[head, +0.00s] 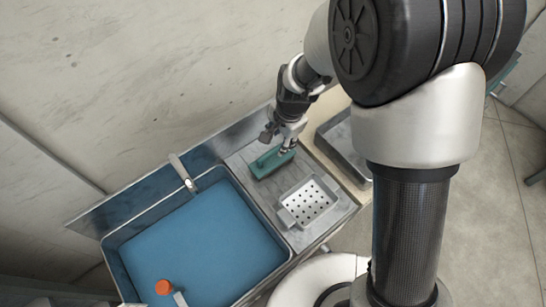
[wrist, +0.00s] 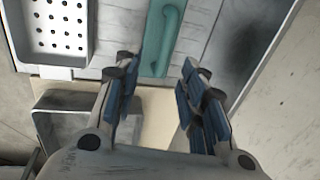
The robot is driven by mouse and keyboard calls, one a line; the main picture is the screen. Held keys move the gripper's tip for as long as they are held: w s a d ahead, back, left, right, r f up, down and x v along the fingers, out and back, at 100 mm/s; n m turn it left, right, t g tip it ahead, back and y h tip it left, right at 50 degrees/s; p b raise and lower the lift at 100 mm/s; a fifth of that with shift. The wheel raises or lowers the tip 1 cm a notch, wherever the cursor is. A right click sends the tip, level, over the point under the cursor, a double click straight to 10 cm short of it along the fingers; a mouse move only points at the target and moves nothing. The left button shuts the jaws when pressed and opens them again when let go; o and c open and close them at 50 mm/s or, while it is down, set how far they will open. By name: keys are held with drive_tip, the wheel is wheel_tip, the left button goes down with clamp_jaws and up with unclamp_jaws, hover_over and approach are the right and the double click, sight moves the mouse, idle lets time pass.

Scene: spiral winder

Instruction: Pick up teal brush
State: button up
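The teal brush (head: 272,162) lies on the grey drainboard to the right of the sink in the head view. In the wrist view the teal brush (wrist: 163,40) shows ahead of my fingers, with its raised handle along its top. My gripper (head: 286,149) is just above the right end of the brush in the head view. In the wrist view my gripper (wrist: 158,75) is open, its blue-padded fingers apart with nothing between them. The near end of the brush lies just past the fingertips, roughly centred in the gap. The brush's underside is hidden.
A white perforated tray (head: 309,201) sits on the drainboard beside the brush. A sink with a blue basin (head: 205,245) is to the left, with a faucet (head: 183,172) and an orange-topped object (head: 163,287). A grey metal bin (head: 343,152) stands to the right. A wall rises behind.

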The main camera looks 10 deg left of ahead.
sight(274, 150)
drive_tip(key=f, duration=0.3)
drive_tip(key=f+b, duration=0.1)
drive_tip(key=shift+w+a+f, duration=0.25)
drive_tip(key=shift+w+a, duration=0.05)
drive_tip(key=f, duration=0.1)
drive_tip(key=w+a+f+b, duration=0.1)
drive_tip(key=f, duration=0.3)
drive_tip(key=shift+w+a+f+b, duration=0.2)
drive_tip(key=shift+a+b, duration=0.05)
drive_tip(key=shift+b, duration=0.1)
drive_tip(key=shift+c, duration=0.3)
clamp_jaws()
